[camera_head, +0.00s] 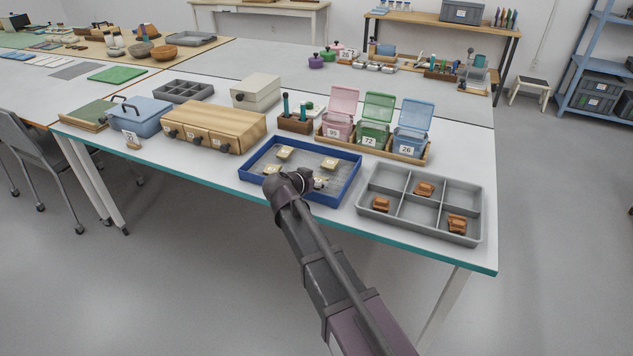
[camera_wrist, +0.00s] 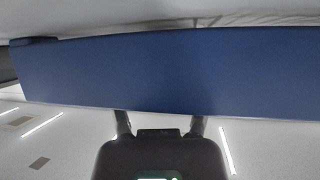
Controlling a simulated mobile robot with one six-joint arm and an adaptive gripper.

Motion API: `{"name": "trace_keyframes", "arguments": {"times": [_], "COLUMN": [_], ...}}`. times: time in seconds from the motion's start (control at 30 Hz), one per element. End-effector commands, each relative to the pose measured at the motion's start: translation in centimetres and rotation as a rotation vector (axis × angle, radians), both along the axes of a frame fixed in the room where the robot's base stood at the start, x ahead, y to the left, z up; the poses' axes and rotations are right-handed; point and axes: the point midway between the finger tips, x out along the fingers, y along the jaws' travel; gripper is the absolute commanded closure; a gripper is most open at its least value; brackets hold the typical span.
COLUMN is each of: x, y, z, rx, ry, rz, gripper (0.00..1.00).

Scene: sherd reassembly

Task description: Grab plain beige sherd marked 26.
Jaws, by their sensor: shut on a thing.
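Several beige sherds lie apart in the blue-rimmed tray (camera_head: 345,187): one at the back (camera_head: 284,153), one at the right (camera_head: 329,164), one at the left (camera_head: 271,170). Another sherd (camera_head: 319,182) shows partly just right of my gripper. Their marks are too small to read. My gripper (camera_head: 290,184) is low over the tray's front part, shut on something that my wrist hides. In the wrist view the tray's blue wall (camera_wrist: 150,70) fills the middle and covers the ends of my gripper's fingers (camera_wrist: 160,124), so the held piece is not visible.
A grey divided tray (camera_head: 398,207) with reddish-brown pieces stands at the right. Behind the blue tray are pink, green and blue lidded bins; the blue bin (camera_head: 408,143) is labelled 26. A wooden drawer box (camera_head: 215,127) stands left. The table's front edge is close.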

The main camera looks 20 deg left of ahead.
Motion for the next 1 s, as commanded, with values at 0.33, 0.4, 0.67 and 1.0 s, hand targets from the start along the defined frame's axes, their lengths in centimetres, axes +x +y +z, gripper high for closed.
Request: {"name": "trace_keyframes", "arguments": {"times": [0.33,0.4,0.67,1.0], "x": [0.0,0.0,-5.9,-12.6], "y": [0.0,0.0,-1.6,-3.1], "z": [2.8,3.5,3.7,4.4], "rx": [0.0,0.0,0.0,-0.001], "ry": [-0.001,-0.001,0.0,-0.001], "rz": [0.0,0.0,0.002,0.001], "gripper": [0.84,0.84,0.84,0.84]}}
